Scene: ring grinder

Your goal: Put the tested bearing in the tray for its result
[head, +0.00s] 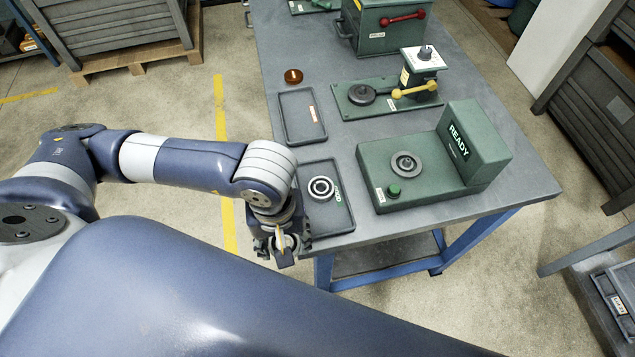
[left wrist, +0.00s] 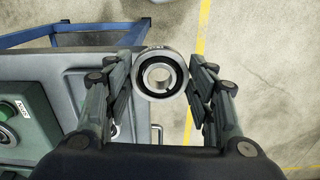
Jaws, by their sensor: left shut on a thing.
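My left gripper (head: 284,258) is just off the near left corner of the table, beside the near tray. In the left wrist view its fingers are shut on a steel bearing (left wrist: 160,88), a ring with a dark seal and an open bore. In the head view this bearing is hard to make out. The far tray (head: 290,112) has a red label and looks empty. My right gripper is not in view.
The green tester (head: 377,168) shows READY, with a bare round spindle plate (head: 406,165) and a green button (head: 394,190). Behind it stand a fixture with a yellow lever (head: 414,90) and a green box with a red handle (head: 403,18). An amber dome (head: 293,76) is beyond the far tray.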

